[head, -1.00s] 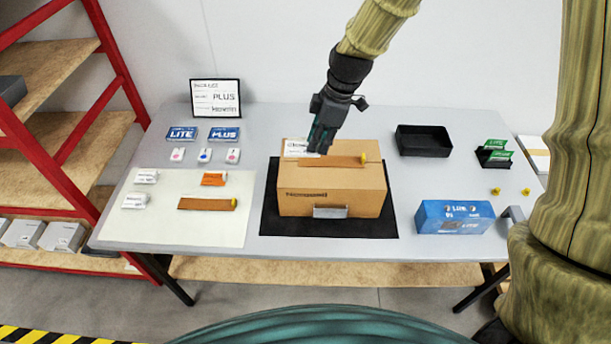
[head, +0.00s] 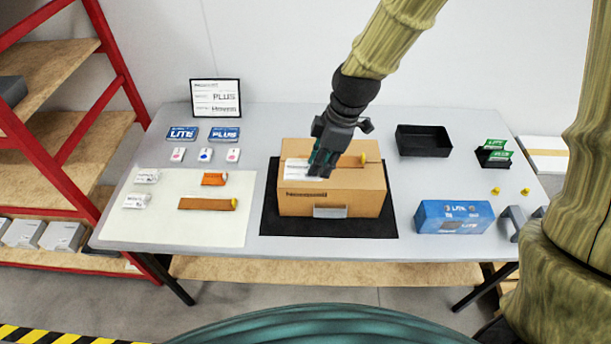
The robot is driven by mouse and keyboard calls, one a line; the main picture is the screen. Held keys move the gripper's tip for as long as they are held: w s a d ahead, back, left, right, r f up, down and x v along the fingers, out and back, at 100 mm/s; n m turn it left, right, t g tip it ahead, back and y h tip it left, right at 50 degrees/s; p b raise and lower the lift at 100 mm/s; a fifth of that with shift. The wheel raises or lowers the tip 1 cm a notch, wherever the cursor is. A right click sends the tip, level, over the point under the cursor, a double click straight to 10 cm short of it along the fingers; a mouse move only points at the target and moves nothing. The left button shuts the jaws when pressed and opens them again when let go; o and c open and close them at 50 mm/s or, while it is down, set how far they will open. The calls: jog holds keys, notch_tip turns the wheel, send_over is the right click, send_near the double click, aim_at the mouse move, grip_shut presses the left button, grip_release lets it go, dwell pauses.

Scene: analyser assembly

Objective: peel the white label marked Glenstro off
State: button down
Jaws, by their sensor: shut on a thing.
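The brown cardboard box (head: 331,203) stands on a black mat (head: 272,222) in the middle of the table. A white label (head: 297,169) with small dark print shows over the box's top, at the left; the print is too small to read. My gripper (head: 320,173) is over the box top, shut on the right end of the white label. The fingers hide that end, and I cannot tell how much of the label still touches the cardboard. A brown strip with a yellow end (head: 362,160) lies on the box top, partly hidden behind my gripper.
A pale mat (head: 165,225) at the left holds small white packs, an orange piece (head: 213,179) and another brown strip (head: 207,204). A black tray (head: 423,141) stands at back right, a blue box (head: 455,217) at front right. A framed sign (head: 216,98) stands at back left.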

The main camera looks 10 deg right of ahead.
jog(key=s+a, duration=0.1)
jog(key=s, duration=0.5)
jog(key=shift+a, duration=0.15)
jog(key=shift+w, duration=0.1)
dwell(0.3)
